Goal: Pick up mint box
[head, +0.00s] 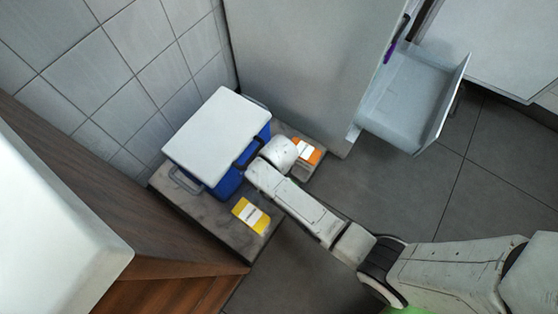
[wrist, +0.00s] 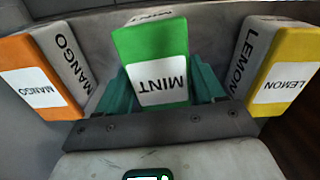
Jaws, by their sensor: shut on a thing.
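The mint box (wrist: 157,52) is green with a white label reading MINT, upside down in the wrist view. My gripper (wrist: 160,95) has its two green fingers on either side of the mint box and is shut on it. The box's lower part is hidden by the gripper base. In the head view the mint box and my fingers are hidden behind my arm's end, beside the blue cooler.
An orange mango box (head: 306,152) and a yellow lemon box (head: 251,216) stand on either side; the wrist view shows the mango box (wrist: 40,85) left and the lemon box (wrist: 283,75) right. A blue cooler (head: 229,183) with white lid stands close by on the stone ledge (head: 206,217).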

